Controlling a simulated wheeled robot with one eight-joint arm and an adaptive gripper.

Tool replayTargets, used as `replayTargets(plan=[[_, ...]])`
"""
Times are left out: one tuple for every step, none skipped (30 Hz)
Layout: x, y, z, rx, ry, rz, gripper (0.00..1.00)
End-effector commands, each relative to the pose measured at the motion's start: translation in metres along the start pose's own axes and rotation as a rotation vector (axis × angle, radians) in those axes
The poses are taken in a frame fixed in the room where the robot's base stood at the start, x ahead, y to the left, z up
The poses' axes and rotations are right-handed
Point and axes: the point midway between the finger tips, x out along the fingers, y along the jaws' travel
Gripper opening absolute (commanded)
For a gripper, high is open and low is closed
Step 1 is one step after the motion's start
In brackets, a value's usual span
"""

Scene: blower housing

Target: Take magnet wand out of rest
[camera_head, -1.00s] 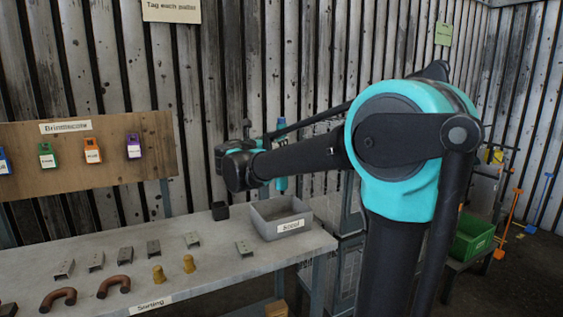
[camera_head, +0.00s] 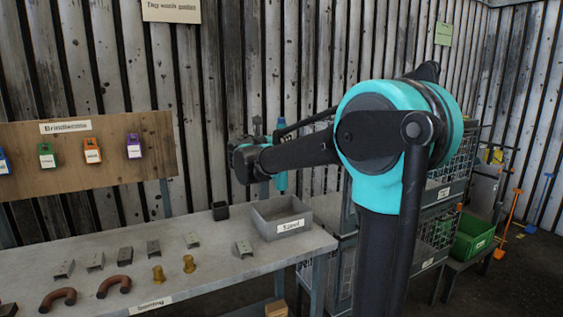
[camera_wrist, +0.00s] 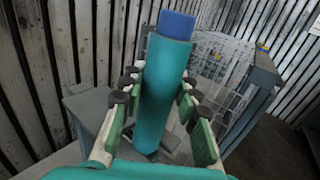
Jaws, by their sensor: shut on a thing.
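The magnet wand (camera_wrist: 162,95) is a teal cylinder with a blue end, standing in the middle of the wrist view. My gripper (camera_wrist: 159,88) is shut on it, with a finger on each side. In the head view the lower part of the wand (camera_head: 281,181) shows below my arm, held upright in the air above the bench, behind the grey tray. My fingers are hidden there by the arm. A small dark open-topped holder (camera_head: 220,210), which may be the rest, stands on the bench left of the tray, apart from the wand.
The grey tray (camera_head: 291,226) labelled Steel stands at the bench's right end. Metal brackets (camera_head: 153,247), brass pieces (camera_head: 189,264) and brown bent pipes (camera_head: 114,286) lie on the bench (camera_head: 215,275). Wire cages (camera_head: 433,235) and a green crate (camera_head: 472,237) stand at right.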

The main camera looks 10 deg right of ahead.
Motion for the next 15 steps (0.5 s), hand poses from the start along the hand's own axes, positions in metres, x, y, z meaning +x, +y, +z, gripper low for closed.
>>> replayTargets(plan=[[0.0000,0.0000,0.0000,0.000,0.000,0.000,0.08],[-0.0001,0.0000,0.0000,0.000,0.000,0.000,0.04],[-0.0001,0.0000,0.0000,0.000,0.000,0.000,0.00],[-0.0001,0.0000,0.0000,0.000,0.000,0.000,0.00],[-0.0001,0.0000,0.0000,0.000,0.000,0.000,0.00],[-0.0001,0.0000,0.0000,0.000,0.000,0.000,0.00],[-0.0001,-0.0001,0.0000,0.000,0.000,0.000,0.00],[-0.0001,-0.0001,0.0000,0.000,0.000,0.000,0.00],[-0.0001,-0.0001,0.0000,0.000,0.000,0.000,0.00],[-0.0001,-0.0001,0.0000,0.000,0.000,0.000,0.00],[-0.0001,-0.0001,0.0002,0.000,0.000,0.000,0.00],[-0.0001,-0.0001,0.0002,0.000,0.000,0.000,0.00],[-0.0001,-0.0001,0.0002,0.000,0.000,0.000,0.00],[-0.0001,-0.0001,0.0002,0.000,0.000,0.000,0.00],[-0.0001,-0.0001,0.0002,0.000,0.000,0.000,0.00]])
